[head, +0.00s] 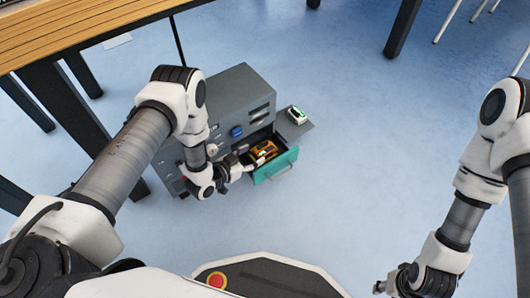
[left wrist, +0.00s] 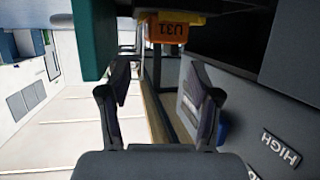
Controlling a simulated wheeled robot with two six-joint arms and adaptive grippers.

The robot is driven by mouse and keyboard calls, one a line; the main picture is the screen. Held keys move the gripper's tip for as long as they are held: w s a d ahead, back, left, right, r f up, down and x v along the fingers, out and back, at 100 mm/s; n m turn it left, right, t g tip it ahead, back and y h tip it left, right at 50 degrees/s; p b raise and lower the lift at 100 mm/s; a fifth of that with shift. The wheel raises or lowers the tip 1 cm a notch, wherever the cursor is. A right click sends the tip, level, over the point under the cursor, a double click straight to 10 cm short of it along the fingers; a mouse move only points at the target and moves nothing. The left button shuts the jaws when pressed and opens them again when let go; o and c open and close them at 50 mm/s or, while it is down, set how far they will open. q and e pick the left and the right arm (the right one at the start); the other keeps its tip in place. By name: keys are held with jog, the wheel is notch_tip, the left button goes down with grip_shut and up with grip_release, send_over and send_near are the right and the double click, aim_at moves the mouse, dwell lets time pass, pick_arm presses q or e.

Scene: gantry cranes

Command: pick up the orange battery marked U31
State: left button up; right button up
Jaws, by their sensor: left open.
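The orange battery (head: 264,149) lies in the open drawer with the teal front (head: 276,166) in the head view. My left gripper (head: 245,162) is at the drawer's left side, beside the battery. Its fingers (left wrist: 160,80) are apart with nothing between them, and the battery appears beyond the fingertips. My right gripper (head: 380,287) is low at the right, far from the drawer, too small to read.
The grey cabinet (head: 240,88) stands behind the drawer, with a blue item (head: 236,131) on its face. A device with a green display (head: 297,115) sits on a grey shelf to the right. A wooden table (head: 85,25) is at upper left.

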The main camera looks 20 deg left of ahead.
aim_at(270, 145)
pick_arm(q)
jog(key=b+x, duration=0.3)
jog(key=x, duration=0.3)
jog(key=shift+w+d+f+b, duration=0.1)
jog(key=shift+w+f+b, duration=0.2)
jog(key=shift+b, duration=0.1)
jog(key=shift+w+d+r, duration=0.1)
jog(key=shift+w, duration=0.1)
jog(key=shift+r, duration=0.1)
jog(key=c, duration=1.1)
